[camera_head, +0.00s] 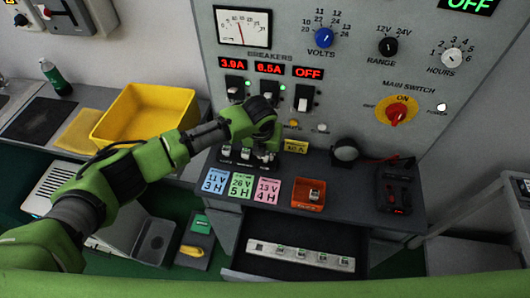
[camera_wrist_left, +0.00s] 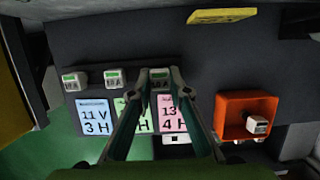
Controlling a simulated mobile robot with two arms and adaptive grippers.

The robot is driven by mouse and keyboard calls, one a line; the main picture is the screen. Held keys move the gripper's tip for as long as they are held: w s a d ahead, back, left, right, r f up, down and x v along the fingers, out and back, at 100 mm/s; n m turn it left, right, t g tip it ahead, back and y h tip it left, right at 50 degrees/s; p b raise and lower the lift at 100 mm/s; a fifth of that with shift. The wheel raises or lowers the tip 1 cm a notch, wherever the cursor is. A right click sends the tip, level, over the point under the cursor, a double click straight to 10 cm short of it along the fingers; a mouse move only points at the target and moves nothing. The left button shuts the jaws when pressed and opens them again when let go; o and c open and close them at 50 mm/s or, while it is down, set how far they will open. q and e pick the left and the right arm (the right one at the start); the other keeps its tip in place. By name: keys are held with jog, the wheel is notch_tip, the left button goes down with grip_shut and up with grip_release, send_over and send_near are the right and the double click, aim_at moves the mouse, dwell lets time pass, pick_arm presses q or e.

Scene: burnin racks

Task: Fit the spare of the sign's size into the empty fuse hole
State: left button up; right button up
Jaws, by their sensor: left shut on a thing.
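My left gripper (camera_head: 262,156) is over the fuse row at the foot of the panel. In the left wrist view its fingertips (camera_wrist_left: 160,80) are shut on a fuse (camera_wrist_left: 160,74) with a green-topped label that seems to read 10 A. That fuse is in line with two similar fuses, a left one (camera_wrist_left: 75,82) and a middle one (camera_wrist_left: 114,78), in a dark holder. I cannot tell whether it is fully seated; the fingers hide its base. The yellow sign (camera_head: 296,147) reads 10 A and stands right of the row. My right gripper is not in view.
An orange tray (camera_head: 296,205) holds one fuse (camera_head: 315,194). Three coloured cards (camera_head: 241,188) lie before the row. An open drawer below has a pale strip (camera_head: 273,250) with several fuses. A black lamp-like object (camera_head: 345,150) stands right of the sign.

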pick_arm(q)
jog(key=shift+a+f, duration=0.1)
jog(key=shift+f, duration=0.25)
jog(key=shift+r, duration=0.15)
jog(key=shift+w+r+p, duration=0.25)
jog(key=shift+r+p, duration=0.65)
jog(key=shift+r, duration=0.1)
